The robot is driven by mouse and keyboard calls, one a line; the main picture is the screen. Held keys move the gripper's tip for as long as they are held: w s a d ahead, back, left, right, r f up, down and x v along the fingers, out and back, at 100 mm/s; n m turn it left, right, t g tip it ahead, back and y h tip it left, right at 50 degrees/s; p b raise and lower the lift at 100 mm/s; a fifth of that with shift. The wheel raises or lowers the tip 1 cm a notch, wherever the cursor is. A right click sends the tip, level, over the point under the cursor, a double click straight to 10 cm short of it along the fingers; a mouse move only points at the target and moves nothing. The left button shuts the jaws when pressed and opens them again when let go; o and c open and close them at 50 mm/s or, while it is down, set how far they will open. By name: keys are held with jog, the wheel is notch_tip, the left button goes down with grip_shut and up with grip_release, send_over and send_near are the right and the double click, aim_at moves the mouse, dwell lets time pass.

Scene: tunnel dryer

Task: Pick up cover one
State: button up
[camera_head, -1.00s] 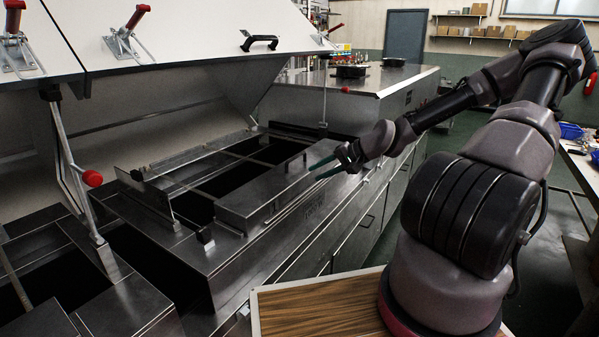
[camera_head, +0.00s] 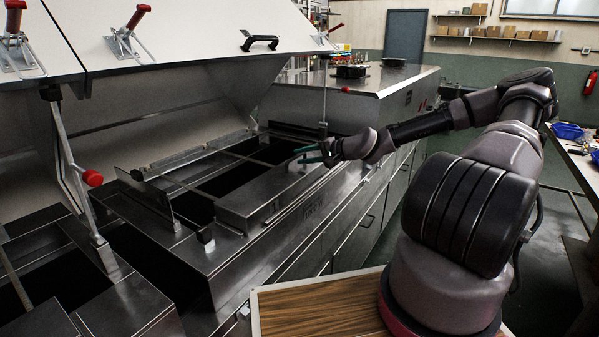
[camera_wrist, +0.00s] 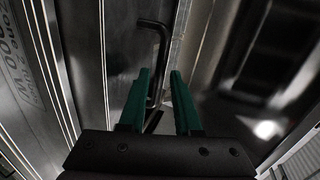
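I cannot tell for certain which metal panel is cover one. A flat steel cover panel (camera_head: 255,200) lies along the near side of the open dryer chamber, below and left of my gripper (camera_head: 312,155). In the wrist view, my gripper (camera_wrist: 160,75) has its two green fingers apart with a gap between them. A dark bent bar like a handle (camera_wrist: 153,28) shows beyond the fingertips and runs down toward the gap. It does not look gripped, and whether a finger touches it is unclear.
The dryer's large white hood (camera_head: 180,35) with red-handled clamps stands raised above. A strut with a red knob (camera_head: 93,178) rises at the left. Dark open chambers (camera_head: 225,180) lie beyond the panel. A wood-topped surface (camera_head: 320,308) is at the front.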

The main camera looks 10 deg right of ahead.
jog(key=shift+x, duration=1.5)
grip_shut()
